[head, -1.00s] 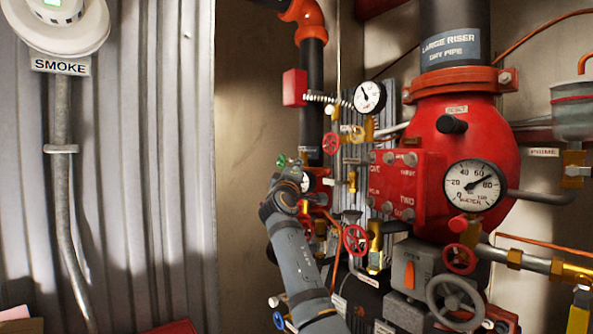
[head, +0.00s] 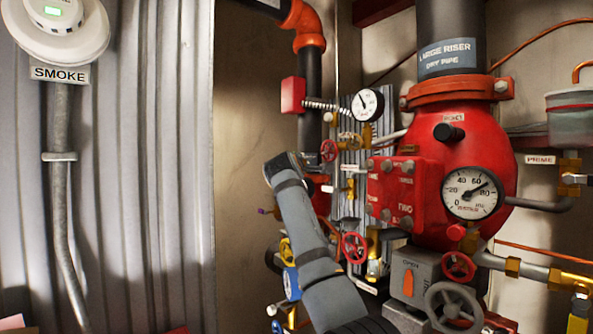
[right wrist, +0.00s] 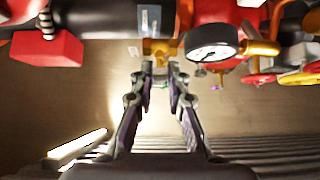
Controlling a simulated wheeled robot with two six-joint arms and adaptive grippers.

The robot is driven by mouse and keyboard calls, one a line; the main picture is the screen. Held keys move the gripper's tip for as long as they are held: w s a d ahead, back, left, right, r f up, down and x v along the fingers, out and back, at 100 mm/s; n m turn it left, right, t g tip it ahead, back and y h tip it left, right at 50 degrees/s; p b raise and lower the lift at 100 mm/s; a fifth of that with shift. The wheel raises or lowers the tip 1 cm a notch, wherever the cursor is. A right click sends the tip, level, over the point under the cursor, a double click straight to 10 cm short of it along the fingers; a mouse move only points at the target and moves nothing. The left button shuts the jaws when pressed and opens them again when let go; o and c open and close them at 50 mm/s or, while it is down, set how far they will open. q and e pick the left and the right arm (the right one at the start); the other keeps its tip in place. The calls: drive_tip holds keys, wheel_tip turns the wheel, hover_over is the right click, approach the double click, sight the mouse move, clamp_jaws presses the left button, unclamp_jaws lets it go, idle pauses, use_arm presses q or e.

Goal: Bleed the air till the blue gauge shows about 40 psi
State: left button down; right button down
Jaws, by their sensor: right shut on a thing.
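My right arm reaches up from the bottom of the head view, and its wrist hides its own fingers there. In the right wrist view my right gripper (right wrist: 160,74) is shut on a small valve part. A bit of green shows between the fingers, seemingly a green handle (right wrist: 163,86), below a brass fitting (right wrist: 158,48). A dark-rimmed gauge (right wrist: 211,50) is just right of the fingertips; its reading is too small to tell. I cannot make out a blue gauge face in the head view. My left gripper is not in view.
A large white gauge (head: 472,192) on the red riser valve (head: 480,130) points near 80. A smaller gauge (head: 367,104) hangs on the grey panel. Red handwheels (head: 355,247) and pipes crowd the right side. A corrugated wall with a smoke detector (head: 62,25) is at left.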

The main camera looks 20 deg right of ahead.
idle(0.3)
drive_tip(key=c, duration=1.3)
unclamp_jaws()
drive_tip(key=v, duration=1.2)
